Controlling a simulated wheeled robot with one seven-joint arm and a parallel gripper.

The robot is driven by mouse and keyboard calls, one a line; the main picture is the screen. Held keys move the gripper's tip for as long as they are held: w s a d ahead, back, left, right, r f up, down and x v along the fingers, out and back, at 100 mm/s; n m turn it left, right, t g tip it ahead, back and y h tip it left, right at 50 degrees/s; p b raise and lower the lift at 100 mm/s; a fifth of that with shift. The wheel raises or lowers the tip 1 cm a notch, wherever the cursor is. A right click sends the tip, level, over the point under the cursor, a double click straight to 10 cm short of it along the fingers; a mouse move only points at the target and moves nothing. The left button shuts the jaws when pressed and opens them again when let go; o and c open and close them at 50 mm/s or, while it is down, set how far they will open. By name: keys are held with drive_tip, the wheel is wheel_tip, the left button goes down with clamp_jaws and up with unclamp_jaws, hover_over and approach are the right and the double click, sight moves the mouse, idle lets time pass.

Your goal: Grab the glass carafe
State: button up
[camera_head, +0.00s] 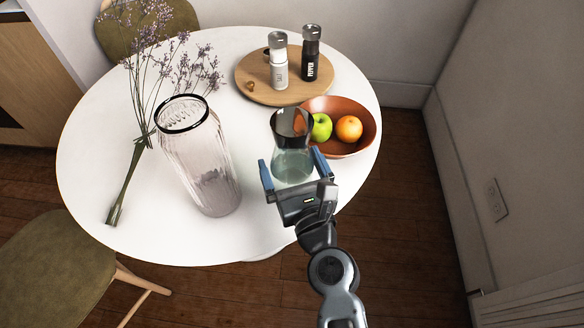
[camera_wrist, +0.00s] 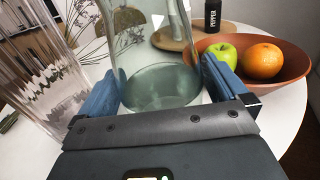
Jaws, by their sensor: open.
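The glass carafe (camera_head: 291,163) stands upright on the round white table. It is clear greenish glass with a dark band near its top. My gripper (camera_head: 290,172) is open, with one blue-padded finger on each side of the carafe's lower body. In the wrist view the carafe (camera_wrist: 160,85) fills the space between the fingers of my gripper (camera_wrist: 158,92), and its top is out of frame. A small gap seems to show beside the fingers; I cannot tell whether either one touches the glass.
A tall ribbed glass vase (camera_head: 200,160) stands close on the left, with dried flowers (camera_head: 135,160) beside it. A terracotta bowl (camera_head: 350,148) with a green apple (camera_head: 321,127) and an orange (camera_head: 349,129) is close on the right. A wooden board (camera_head: 255,88) with salt and pepper mills (camera_head: 311,55) lies behind.

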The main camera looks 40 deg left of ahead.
sight(297, 165)
drive_tip(key=c, duration=1.5)
drive_tip(key=shift+r, duration=0.1)
drive_tip(key=shift+c, duration=0.5)
drive_tip(key=shift+r, duration=0.2)
wheel_tip(297, 165, up, 4)
drive_tip(key=p, duration=0.3)
drive_tip(key=shift+f, duration=0.15)
drive_tip(key=s+d+r+p, duration=0.3)
drive_tip(key=d+r, duration=0.3)
drive_tip(key=d, duration=0.5)
drive_tip(key=shift+s+r, duration=0.25)
drive_tip(key=shift+r, duration=0.15)
